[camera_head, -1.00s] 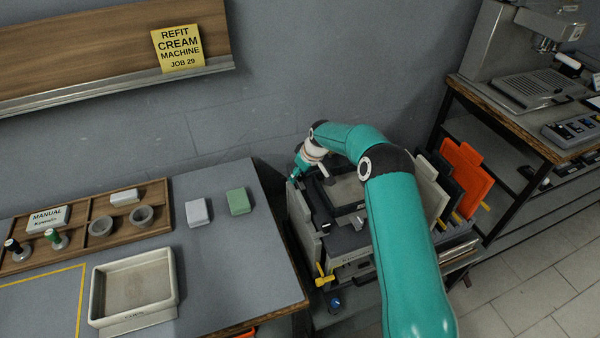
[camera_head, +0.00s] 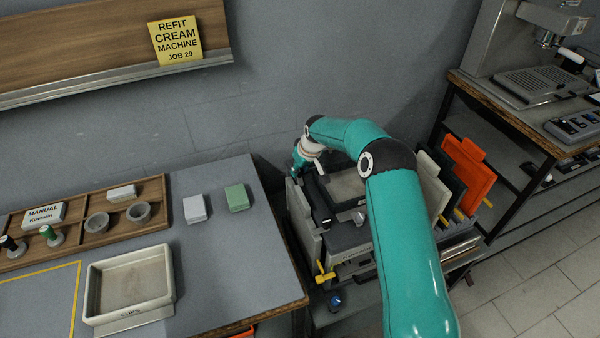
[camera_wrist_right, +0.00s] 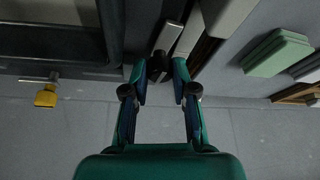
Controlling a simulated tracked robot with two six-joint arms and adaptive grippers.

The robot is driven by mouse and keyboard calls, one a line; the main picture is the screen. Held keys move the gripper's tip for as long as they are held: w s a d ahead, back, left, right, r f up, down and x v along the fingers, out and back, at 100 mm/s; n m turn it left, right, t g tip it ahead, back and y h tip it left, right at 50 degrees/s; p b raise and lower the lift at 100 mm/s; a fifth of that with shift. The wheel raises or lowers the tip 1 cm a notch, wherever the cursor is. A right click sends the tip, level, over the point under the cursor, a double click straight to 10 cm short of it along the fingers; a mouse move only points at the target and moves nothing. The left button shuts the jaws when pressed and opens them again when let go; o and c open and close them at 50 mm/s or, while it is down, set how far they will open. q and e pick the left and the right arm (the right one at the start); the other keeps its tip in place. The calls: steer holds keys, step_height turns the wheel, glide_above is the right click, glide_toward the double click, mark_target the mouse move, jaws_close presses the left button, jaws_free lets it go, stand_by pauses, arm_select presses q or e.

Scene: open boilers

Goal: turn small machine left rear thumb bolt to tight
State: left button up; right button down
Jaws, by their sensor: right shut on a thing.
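The small machine (camera_head: 347,187), a grey and black box with a tray-like top, stands to the right of the table. My right gripper (camera_wrist_right: 160,70) reaches its rear left corner; in the head view the gripper (camera_head: 298,166) is small and partly hidden by its own wrist. In the right wrist view its fingers close on a small dark thumb bolt (camera_wrist_right: 157,65) beside the machine's edge. The fingertips cover much of the bolt, and its tightness cannot be seen. My left gripper is not in view.
A yellow knob (camera_wrist_right: 45,96) sticks out from the machine, and a yellow handle (camera_head: 325,275) is at its front left. Orange (camera_head: 467,172), dark and pale panels stand to its right. The table (camera_head: 225,260) holds a tray (camera_head: 178,300) and blocks. The wall is close behind.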

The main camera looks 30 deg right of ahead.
steer(key=m+b, duration=0.1)
steer(key=b, duration=0.1)
steer(key=m+h+b, duration=0.1)
steer(key=m+b, duration=0.1)
steer(key=m+h+b, duration=0.1)
steer(key=m+b, duration=0.1)
steer(key=shift+w+a+f, duration=0.1)
steer(key=shift+a+f, duration=0.05)
steer(key=shift+f, duration=0.1)
steer(key=m+g+h+b, duration=0.1)
steer(key=m+b, duration=0.1)
steer(key=m, duration=0.1)
steer(key=shift+r, duration=0.15)
steer(key=shift+a+r+m, duration=0.1)
steer(key=shift+m, duration=0.8)
steer(key=shift+m+g+h, duration=0.3)
steer(key=shift+m+h, duration=0.1)
steer(key=shift+m, duration=0.1)
steer(key=shift+r+m+g+p, duration=0.2)
steer(key=shift+m+g+p, duration=0.25)
steer(key=shift+m, duration=0.45)
steer(key=m+p, duration=0.2)
steer(key=shift+g+p, duration=0.35)
steer(key=shift+w+f+m+g+h+p, duration=0.15)
steer(key=shift+m+g+h+p, duration=0.15)
steer(key=shift+m+p, duration=0.65)
